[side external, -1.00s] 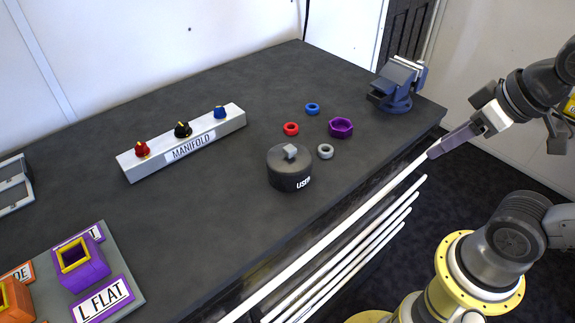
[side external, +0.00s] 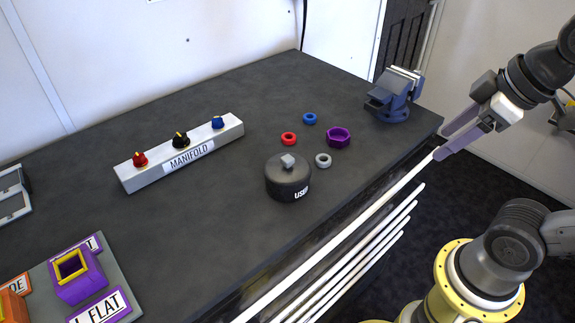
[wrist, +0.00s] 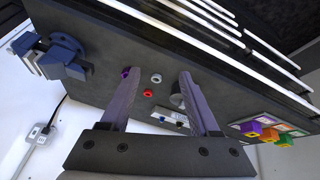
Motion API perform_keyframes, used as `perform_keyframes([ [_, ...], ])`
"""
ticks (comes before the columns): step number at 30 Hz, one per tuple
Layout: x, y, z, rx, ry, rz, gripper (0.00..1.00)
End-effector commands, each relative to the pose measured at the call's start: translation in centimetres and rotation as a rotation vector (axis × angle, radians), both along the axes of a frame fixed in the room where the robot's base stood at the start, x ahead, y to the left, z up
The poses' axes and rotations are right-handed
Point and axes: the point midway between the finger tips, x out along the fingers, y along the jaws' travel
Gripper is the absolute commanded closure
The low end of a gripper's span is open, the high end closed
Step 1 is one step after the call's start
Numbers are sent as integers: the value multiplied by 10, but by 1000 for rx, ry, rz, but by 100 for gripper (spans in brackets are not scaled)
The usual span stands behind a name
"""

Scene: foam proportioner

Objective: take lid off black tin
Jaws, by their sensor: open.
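My gripper (side external: 440,144) is open and empty, off the bench's front right edge, well to the right of the tin. In the wrist view my two purple-grey fingers (wrist: 155,88) are spread apart. The tin (wrist: 177,100) shows there partly hidden behind a finger.
Behind the tin lie a red ring (side external: 288,139), a blue ring (side external: 309,118), a grey ring (side external: 323,160) and a purple nut (side external: 338,138). A blue vise (side external: 393,98) stands at the far right corner. A manifold block (side external: 180,155) with knobs sits left. White rails (side external: 350,250) run along the front.

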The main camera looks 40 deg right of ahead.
Motion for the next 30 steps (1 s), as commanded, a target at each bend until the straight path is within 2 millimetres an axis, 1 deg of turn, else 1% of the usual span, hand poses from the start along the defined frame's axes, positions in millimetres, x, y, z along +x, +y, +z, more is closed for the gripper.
perform_keyframes([
  [1,9,1,14,-31,12,71,38],
  [5,33,8,47,-107,58,275,38],
  [8,59,16,70,-162,104,448,38],
  [9,71,21,78,-181,123,521,38],
  [11,91,30,89,-209,153,632,38],
  [12,104,37,95,-225,172,701,38],
  [15,138,56,102,-257,217,864,38],
  [17,159,69,102,-270,244,951,38],
  [18,171,79,101,-277,261,1001,38],
  [20,189,93,95,-283,287,1066,38],
  [21,200,103,91,-284,300,1097,38],
  [24,221,125,76,-282,332,1140,38],
  [27,233,140,59,-279,362,1170,38],
  [30,235,148,45,-275,391,1188,38],
])
